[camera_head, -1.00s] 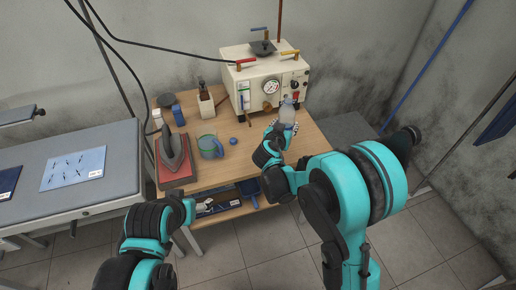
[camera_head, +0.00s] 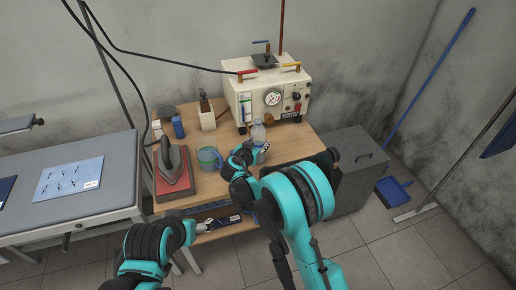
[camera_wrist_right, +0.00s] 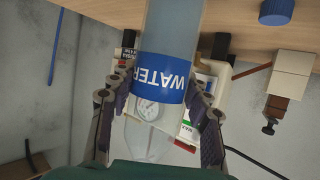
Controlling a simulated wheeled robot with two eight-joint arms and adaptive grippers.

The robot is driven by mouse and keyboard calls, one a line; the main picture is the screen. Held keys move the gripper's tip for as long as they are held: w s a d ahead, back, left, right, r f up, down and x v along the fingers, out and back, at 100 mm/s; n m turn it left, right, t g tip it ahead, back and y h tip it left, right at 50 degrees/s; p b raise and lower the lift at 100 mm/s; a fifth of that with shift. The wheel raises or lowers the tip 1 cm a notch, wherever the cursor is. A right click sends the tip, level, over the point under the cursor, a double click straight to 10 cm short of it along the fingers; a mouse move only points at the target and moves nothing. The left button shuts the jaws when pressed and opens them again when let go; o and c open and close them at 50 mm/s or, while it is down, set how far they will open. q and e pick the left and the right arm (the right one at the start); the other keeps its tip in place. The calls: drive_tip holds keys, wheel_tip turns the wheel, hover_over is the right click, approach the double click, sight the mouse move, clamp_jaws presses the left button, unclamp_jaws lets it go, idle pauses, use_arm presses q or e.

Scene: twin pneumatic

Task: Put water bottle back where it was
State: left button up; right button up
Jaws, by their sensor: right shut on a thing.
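The clear water bottle (camera_head: 258,131), with a blue label reading WATER (camera_wrist_right: 160,78), stands over the table (camera_head: 290,143) in front of the white machine. My right gripper (camera_head: 257,152) is shut on it, and in the right wrist view the two fingers (camera_wrist_right: 157,92) press on either side at the label. I cannot tell whether the bottle's base touches the tabletop. My left gripper (camera_head: 202,228) is low, near the table's front edge by the shelf; its fingers are too small to read.
A white machine (camera_head: 275,92) with a gauge stands behind the bottle. A green-blue mug (camera_head: 208,158) and an iron on a red base (camera_head: 172,178) are left. A blue cap (camera_wrist_right: 277,11) shows in the wrist view. A dark grey box (camera_head: 358,165) stands right of the table.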

wheel_tip(320, 180, down, 2)
drive_tip(key=shift+w, duration=0.1)
drive_tip(key=shift+r, duration=0.1)
drive_tip(key=shift+f+b, duration=0.25)
drive_tip(key=shift+b, duration=0.1)
drive_tip(key=o, duration=1.6)
drive_tip(key=shift+r, duration=0.1)
